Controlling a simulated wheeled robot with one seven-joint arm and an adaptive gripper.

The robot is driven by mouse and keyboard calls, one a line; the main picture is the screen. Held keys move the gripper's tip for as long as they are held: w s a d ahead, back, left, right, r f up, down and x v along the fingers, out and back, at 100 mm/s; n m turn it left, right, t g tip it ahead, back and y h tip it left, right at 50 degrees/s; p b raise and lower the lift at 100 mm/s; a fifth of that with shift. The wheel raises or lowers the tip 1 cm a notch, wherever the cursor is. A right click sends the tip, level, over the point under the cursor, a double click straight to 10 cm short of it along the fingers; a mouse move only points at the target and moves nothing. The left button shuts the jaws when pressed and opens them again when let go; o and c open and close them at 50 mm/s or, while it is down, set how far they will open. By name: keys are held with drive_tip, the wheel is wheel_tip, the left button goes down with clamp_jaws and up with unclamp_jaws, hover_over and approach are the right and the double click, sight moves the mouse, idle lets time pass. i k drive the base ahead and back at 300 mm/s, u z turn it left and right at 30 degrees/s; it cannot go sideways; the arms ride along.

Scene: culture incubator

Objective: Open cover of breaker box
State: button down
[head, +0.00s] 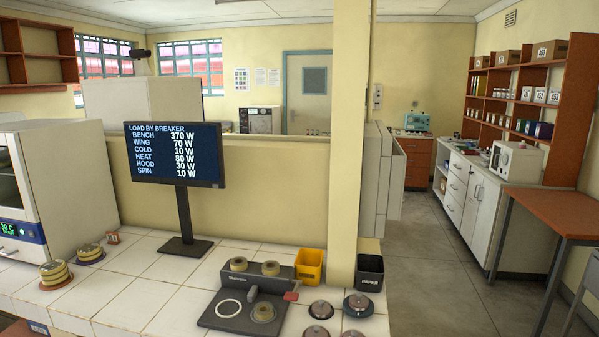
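I cannot pick out the breaker box or its cover with certainty. A small pale box (378,97) is fixed to the yellow pillar or wall near the middle; it is too small to tell what it is. A black monitor (177,154) on a stand lists "LOAD BY BREAKER" with bench 370 W, wing 70 W, cold 10 W, heat 80 W, hood 30 W and spin 10 W. My gripper is not in view.
A white tiled bench (150,265) fills the front, bearing an incubator (75,190), a dark apparatus (245,310), a yellow bin (309,266) and a black bin (369,272). A yellow pillar (349,130) rises behind. Grey floor (430,270) is open at right, beside an orange-topped table (560,212).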

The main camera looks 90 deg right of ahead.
sight(398, 163)
drive_tip(key=k, duration=1.5)
drive_tip(key=z, duration=2.7)
